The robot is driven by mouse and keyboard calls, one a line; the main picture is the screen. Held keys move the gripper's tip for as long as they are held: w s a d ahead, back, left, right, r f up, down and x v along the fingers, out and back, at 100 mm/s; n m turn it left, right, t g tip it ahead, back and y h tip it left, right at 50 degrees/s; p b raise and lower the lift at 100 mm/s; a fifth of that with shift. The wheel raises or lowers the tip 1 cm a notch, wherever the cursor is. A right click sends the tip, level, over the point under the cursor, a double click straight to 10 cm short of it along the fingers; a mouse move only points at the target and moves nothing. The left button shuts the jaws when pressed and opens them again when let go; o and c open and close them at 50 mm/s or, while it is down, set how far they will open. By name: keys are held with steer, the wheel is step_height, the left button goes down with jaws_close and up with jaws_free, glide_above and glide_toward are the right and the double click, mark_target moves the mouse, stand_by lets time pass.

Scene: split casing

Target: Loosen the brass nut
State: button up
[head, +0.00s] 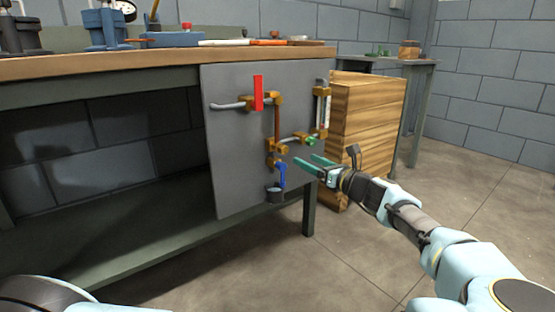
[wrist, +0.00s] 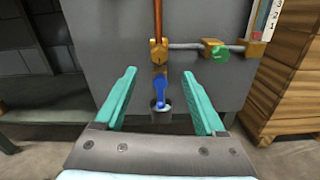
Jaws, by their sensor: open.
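Several brass fittings sit on a grey upright panel (head: 235,150). I cannot tell for sure which is the brass nut. One brass fitting (head: 277,147) is at the foot of the copper pipe (head: 277,118); it also shows at the upper middle of the wrist view (wrist: 158,52). Below it hangs a blue lever (head: 281,174) over a small grey cup (head: 274,194). My gripper (head: 307,159) is open and empty, its teal fingers pointing at the panel. In the wrist view the lever (wrist: 160,88) shows between the fingers, which appear short of the panel.
A red lever (head: 258,93) is higher on the panel. A green knob (head: 310,140) and a gauge tube (head: 323,107) are to the right of the fitting. A wooden crate stack (head: 365,120) stands right of the panel. Tools lie on the workbench (head: 150,66) above.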

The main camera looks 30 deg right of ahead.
mark_target(285, 150)
steer(key=w+b, duration=0.1)
steer(key=w, duration=0.2)
steer(key=w+a+b, duration=0.1)
steer(key=w, duration=0.2)
steer(key=w+a+b, duration=0.1)
steer(key=w, duration=0.3)
steer(key=shift+w, duration=0.1)
jaws_close()
stand_by(0.3)
